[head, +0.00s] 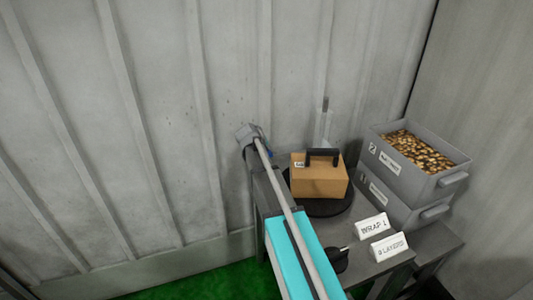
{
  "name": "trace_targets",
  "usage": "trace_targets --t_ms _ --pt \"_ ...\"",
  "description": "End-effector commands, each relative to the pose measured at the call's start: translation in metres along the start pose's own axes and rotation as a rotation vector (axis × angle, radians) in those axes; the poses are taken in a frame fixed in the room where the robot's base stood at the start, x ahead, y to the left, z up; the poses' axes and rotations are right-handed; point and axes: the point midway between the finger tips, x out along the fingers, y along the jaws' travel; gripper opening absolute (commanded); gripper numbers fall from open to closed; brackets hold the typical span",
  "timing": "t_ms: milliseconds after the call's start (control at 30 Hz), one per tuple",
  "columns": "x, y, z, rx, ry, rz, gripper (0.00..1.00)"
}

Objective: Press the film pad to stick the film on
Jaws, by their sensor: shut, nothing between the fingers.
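A brown cardboard box (315,184) with a small white label sits on a round black turntable (328,208) on the dark grey table. A black handle-shaped piece (322,153) is at the box's top edge; whether it is the film pad I cannot tell. A thin grey upright piece (325,104) stands behind the box against the wall. No film can be made out on the box. I cannot make out my gripper's fingers.
Two stacked grey bins stand at the right; the upper bin (397,172) holds many small brown pieces. White signs reading "WRAP 1" (371,226) and "2 LAYERS" (389,246) stand at the table's front. A black knob-like part (338,259) is near the front edge. Grey walls close behind.

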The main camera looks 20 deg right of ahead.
Motion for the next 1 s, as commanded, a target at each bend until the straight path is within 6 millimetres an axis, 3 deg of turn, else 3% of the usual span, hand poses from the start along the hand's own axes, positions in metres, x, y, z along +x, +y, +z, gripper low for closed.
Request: trace_targets --t_ms 533,1000 --pt "-0.029 0.021 -0.021 0.000 0.000 0.000 0.00" --pt "-0.031 0.022 -0.023 0.000 0.000 0.000 0.00"
